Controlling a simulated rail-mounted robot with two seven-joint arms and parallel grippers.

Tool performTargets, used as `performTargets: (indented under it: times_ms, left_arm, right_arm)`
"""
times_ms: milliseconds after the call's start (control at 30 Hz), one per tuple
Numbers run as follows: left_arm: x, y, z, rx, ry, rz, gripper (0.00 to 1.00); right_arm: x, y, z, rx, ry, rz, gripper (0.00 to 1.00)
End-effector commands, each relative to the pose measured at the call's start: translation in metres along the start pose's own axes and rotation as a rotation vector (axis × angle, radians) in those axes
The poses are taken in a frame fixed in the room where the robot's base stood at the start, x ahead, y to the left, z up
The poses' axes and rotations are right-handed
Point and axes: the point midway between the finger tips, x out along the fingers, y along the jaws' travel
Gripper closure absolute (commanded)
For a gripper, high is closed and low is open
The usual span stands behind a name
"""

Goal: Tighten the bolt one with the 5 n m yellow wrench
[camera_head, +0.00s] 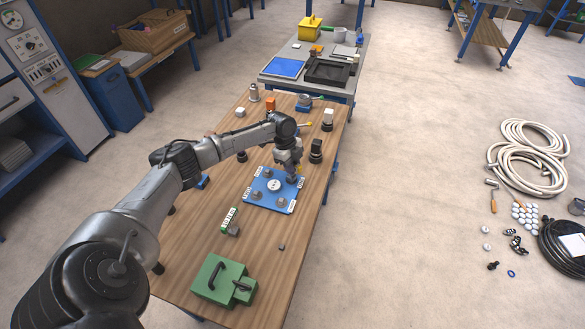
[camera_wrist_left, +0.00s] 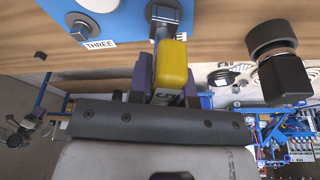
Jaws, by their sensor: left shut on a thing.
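The blue plate (camera_head: 268,203) lies on the wooden table, with a pale round hub (camera_head: 274,185) in its middle and bolts near its corners. My left gripper (camera_head: 292,168) is over the plate's far right corner. In the left wrist view the left gripper (camera_wrist_left: 163,85) is shut on the yellow wrench (camera_wrist_left: 173,65), whose face shows a "5". The wrench's grey end (camera_wrist_left: 165,18) reaches down to the plate's edge, beside a partly hidden label ending in "E". The bolt there is hidden, so contact cannot be told. A label "THREE" (camera_wrist_left: 100,44) shows by another bolt (camera_wrist_left: 81,30). My right gripper is out of view.
A black-and-grey round tool (camera_wrist_left: 272,38) stands right of the wrench in the wrist view. Several small items stand at the far end. The near right tabletop is mostly clear.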

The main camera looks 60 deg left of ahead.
Motion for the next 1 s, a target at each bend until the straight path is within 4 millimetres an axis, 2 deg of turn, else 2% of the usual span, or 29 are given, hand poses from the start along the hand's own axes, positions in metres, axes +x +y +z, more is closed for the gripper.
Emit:
performTargets:
  times_ms: [33,567,967,1000]
  left_arm:
    - [0.006,0.002,0.003,0.025,-0.007,0.012,1.0]
    - [0.006,0.002,0.003,0.093,-0.007,0.031,1.0]
    - [0.007,0.003,0.003,0.454,-0.006,0.132,1.0]
    - [0.005,0.004,0.003,0.447,-0.006,0.131,0.77]
  right_arm:
    - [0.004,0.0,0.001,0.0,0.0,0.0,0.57]
    - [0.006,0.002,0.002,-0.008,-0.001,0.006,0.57]
    - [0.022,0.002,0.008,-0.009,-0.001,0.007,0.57]
    - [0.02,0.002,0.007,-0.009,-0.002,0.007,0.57]
